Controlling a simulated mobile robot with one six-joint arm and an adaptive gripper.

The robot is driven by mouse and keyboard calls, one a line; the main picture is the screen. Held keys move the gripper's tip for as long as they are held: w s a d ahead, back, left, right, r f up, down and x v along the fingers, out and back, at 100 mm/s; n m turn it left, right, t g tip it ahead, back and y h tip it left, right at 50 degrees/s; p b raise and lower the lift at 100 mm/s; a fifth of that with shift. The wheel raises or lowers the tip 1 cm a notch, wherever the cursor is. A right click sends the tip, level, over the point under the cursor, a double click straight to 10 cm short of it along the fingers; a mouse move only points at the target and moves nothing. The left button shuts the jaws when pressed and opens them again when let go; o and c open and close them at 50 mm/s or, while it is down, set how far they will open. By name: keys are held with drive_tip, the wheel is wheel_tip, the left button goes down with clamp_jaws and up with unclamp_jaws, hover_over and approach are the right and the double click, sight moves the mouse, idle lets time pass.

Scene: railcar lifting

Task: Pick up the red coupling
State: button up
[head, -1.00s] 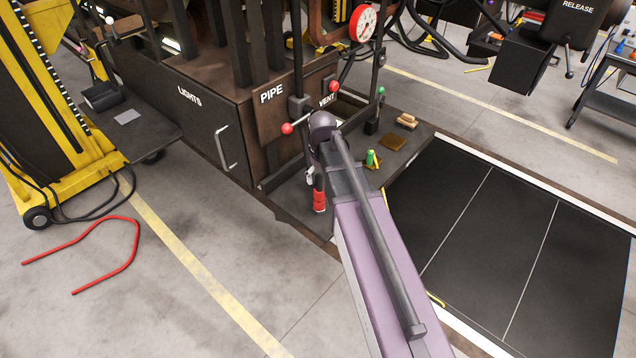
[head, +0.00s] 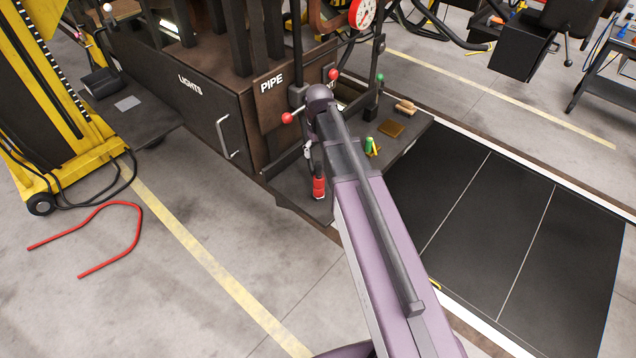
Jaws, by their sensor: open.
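A red ribbed piece with a dark upper part, which looks like the red coupling (head: 319,187), stands near the front left edge of the low dark platform (head: 290,185). It is just left of my purple arm. My arm reaches up from the bottom to a dark rounded joint and covers the middle of the platform. A small pale metallic part shows above the red piece at the arm's left edge; I cannot tell what it belongs to. My gripper is hidden behind the arm, so its distance to the coupling cannot be seen.
A brown cabinet marked PIPE (head: 272,95) with red-knobbed levers stands behind the platform. A green-and-yellow item (head: 371,147) and a wooden block (head: 405,107) lie right of the arm. A yellow lift (head: 70,110) and a bent red bar (head: 135,225) are left. Floor in front is clear.

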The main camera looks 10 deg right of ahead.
sight(319, 169)
drive_tip(key=shift+f+b, duration=3.9)
drive_tip(key=shift+f, duration=0.15)
drive_tip(key=shift+f, duration=0.15)
wheel_tip(319, 169, down, 5)
drive_tip(key=b, duration=0.5)
clamp_jaws()
